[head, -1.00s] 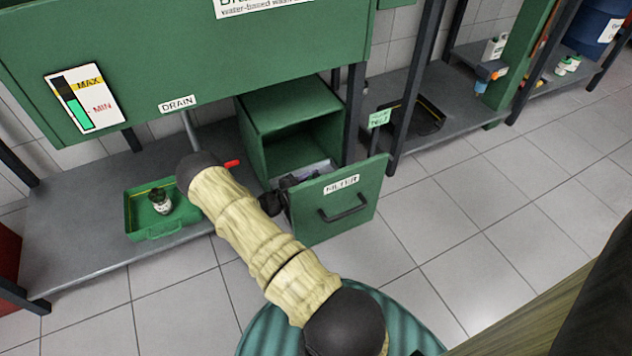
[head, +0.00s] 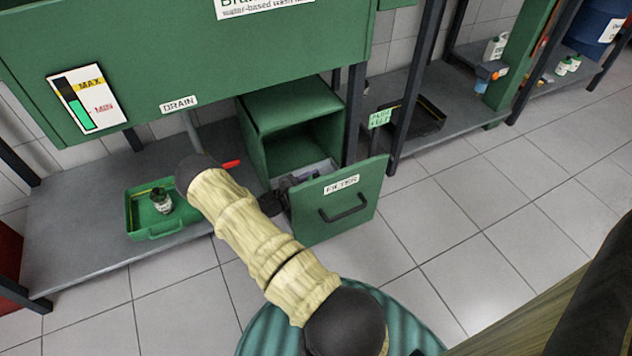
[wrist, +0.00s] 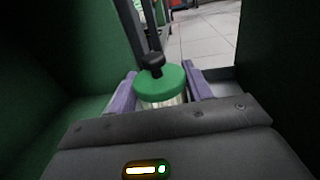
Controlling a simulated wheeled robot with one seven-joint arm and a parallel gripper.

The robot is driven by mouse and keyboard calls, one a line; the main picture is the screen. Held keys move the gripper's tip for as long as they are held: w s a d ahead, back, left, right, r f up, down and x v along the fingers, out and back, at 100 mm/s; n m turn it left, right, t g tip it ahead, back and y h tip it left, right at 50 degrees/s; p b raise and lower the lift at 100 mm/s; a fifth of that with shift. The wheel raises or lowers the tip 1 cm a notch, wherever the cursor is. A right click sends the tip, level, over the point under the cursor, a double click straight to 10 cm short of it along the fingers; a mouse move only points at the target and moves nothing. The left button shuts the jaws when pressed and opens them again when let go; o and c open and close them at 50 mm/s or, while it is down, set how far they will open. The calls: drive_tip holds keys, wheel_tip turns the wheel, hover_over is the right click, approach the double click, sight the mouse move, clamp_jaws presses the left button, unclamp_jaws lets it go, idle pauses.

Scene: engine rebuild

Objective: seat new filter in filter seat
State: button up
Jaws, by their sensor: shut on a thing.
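In the wrist view, a filter with a green cap (wrist: 161,84), a black knob on top and a pale body stands between the two purple fingers of my gripper (wrist: 163,92). My gripper is shut on it. In the head view my gripper (head: 301,178) is down inside the open drawer marked FILTER (head: 352,185), partly hidden by the drawer front and my arm. The filter seat is hidden, so I cannot tell whether the filter's lower end touches it.
The green housing (head: 290,103) stands open behind the drawer. A red lever (head: 231,164) is near the drain pipe. Dark posts (head: 354,115) rise close to the drawer's right.

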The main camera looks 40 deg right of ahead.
drive_tip(key=shift+f, duration=0.55)
idle(0.8)
drive_tip(key=o, duration=0.8)
drive_tip(key=shift+w+a, duration=0.25)
drive_tip(key=shift+a, duration=1.55)
drive_tip(key=shift+w+a, duration=0.2)
drive_tip(key=shift+a, duration=1.65)
drive_tip(key=shift+w+a, duration=0.25)
drive_tip(key=shift+a, duration=1.55)
